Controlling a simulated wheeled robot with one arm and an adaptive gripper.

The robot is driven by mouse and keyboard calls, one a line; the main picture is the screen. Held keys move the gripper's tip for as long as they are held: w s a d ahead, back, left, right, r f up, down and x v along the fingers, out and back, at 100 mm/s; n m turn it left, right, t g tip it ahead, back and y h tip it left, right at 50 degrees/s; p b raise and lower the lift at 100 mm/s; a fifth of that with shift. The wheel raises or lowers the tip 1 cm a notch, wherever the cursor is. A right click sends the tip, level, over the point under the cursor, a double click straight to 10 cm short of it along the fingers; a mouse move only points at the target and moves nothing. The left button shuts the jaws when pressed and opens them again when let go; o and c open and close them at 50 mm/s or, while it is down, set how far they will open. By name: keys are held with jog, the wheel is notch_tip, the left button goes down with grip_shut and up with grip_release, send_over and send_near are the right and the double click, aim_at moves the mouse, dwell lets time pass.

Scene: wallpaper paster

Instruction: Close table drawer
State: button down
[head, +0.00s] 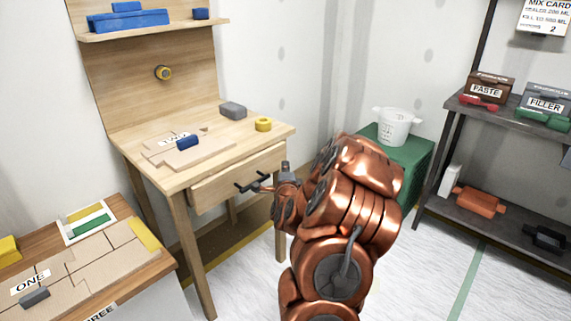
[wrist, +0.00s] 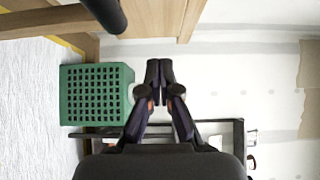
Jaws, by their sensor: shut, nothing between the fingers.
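The wooden table (head: 187,178) stands left of centre in the head view. Its drawer (head: 222,184) has a pale wood front that appears to stand slightly out from the frame; how far is hard to tell. A dark bar handle (head: 251,182) sits on the drawer front. My gripper (head: 286,168) is just right of the handle, partly hidden by my copper arm. In the wrist view my gripper (wrist: 160,66) is shut and empty, fingertips together. A dark rounded bar, likely the handle (wrist: 105,13), shows at the top left, apart from the fingers.
A green crate (head: 402,150) with a white bucket (head: 397,126) stands behind my arm; the crate also shows in the wrist view (wrist: 97,95). A dark shelf (head: 490,219) stands right. A wood-topped bench (head: 160,260) is at lower left. Floor is open at lower right.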

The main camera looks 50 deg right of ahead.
aim_at(277, 155)
jog(key=shift+w+d, duration=0.25)
jog(key=shift+w, duration=0.65)
jog(key=shift+w+d, duration=0.25)
jog(key=shift+w, duration=0.65)
jog(key=shift+w+d, duration=0.25)
jog(key=shift+w, duration=0.65)
